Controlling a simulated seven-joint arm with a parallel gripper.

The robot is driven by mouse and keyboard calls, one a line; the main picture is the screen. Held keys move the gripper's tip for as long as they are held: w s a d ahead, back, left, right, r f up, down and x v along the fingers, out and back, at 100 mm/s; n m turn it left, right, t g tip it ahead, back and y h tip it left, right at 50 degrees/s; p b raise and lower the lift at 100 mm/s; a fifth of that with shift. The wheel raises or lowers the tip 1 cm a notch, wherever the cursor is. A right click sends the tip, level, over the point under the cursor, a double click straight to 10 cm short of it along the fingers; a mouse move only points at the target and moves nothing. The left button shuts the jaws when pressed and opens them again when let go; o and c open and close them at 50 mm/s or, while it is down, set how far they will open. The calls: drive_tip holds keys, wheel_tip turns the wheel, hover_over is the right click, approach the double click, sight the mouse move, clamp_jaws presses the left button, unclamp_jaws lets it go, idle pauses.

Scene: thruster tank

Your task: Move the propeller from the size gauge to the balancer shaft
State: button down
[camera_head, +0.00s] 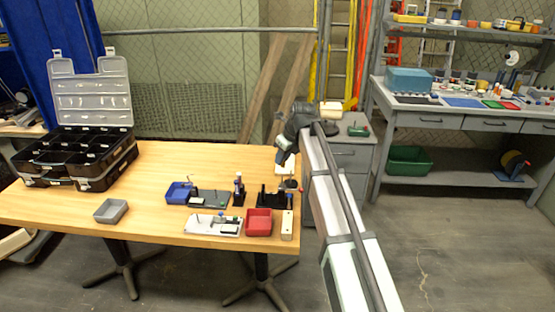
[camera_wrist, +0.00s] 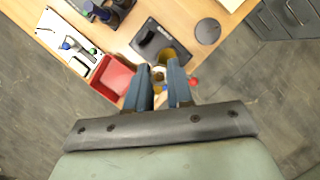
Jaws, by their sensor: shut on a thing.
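My gripper (camera_wrist: 160,74) is shut on a small brass-coloured thing, which appears to be the propeller (camera_wrist: 172,53); the fingers hide part of it. In the head view my gripper (camera_head: 287,172) is above the table's right end, and the propeller is too small to make out. Below it are a dark plate with a black block (camera_wrist: 147,39), also in the head view (camera_head: 270,199), and a dark round disc (camera_wrist: 208,31). A pale block with a red and blue part (camera_head: 287,226) stands near the front right corner. I cannot tell which fixture is the size gauge or the balancer.
A red bin (camera_head: 259,222) sits left of the pale block. A white board (camera_head: 212,225), a grey plate (camera_head: 208,199), a blue bin (camera_head: 178,192) and a small stand (camera_head: 239,190) are farther left. A grey tray (camera_head: 110,211) and open case (camera_head: 75,155) are at the left; table between is clear.

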sight(283, 164)
drive_tip(key=m, duration=0.1)
drive_tip(key=m+t+h, duration=0.1)
drive_tip(key=m, duration=0.1)
drive_tip(key=shift+w+r, duration=0.15)
drive_tip(key=shift+w, duration=0.25)
drive_tip(key=shift+m, duration=0.7)
drive_tip(key=shift+f, duration=2.05)
drive_tip(key=shift+f, duration=2.9)
idle(0.3)
drive_tip(key=c, duration=0.9)
unclamp_jaws()
drive_tip(key=shift+r, duration=0.1)
